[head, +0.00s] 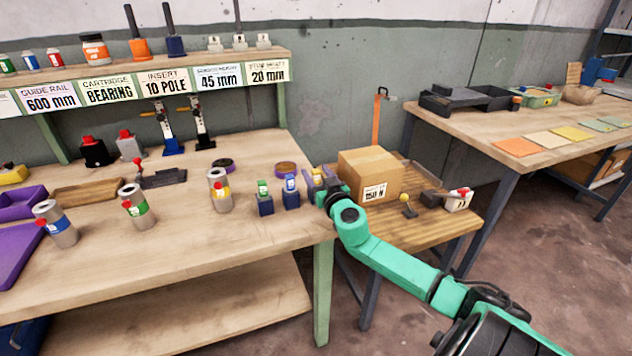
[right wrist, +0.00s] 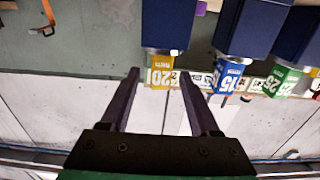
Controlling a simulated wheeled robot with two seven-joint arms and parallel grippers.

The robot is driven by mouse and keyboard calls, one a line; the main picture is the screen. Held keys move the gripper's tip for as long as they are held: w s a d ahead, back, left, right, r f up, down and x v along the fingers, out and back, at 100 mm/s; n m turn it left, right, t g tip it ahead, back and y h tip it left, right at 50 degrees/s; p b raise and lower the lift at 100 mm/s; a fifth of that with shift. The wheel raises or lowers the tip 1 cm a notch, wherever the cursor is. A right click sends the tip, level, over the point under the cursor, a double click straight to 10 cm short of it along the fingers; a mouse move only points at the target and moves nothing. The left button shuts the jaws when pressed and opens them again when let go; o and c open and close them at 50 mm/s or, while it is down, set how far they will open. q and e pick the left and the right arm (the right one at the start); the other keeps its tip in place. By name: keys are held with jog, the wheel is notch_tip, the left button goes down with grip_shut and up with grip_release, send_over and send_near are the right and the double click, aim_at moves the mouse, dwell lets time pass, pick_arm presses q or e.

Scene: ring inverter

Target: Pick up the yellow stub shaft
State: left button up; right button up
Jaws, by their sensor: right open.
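The yellow stub shaft (right wrist: 162,68), marked 20, shows in the right wrist view, where the picture is upside down. It is set in a dark blue block (right wrist: 176,24). My right gripper (right wrist: 159,76) is open, and its two dark fingers point toward the yellow shaft, with the shaft in line with the gap between them. I cannot tell whether the fingertips reach around it. In the head view my right gripper (head: 318,182) is at the bench's right end and mostly hides the yellow shaft. My left gripper is not in view.
A blue shaft (head: 290,183) and a green shaft (head: 263,189) stand in blue blocks left of my right gripper. A cardboard box (head: 370,174) stands close on the right, on a lower wooden table (head: 415,234).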

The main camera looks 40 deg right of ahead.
jog(key=shift+w+d, duration=0.15)
jog(key=shift+w, duration=0.25)
grip_shut()
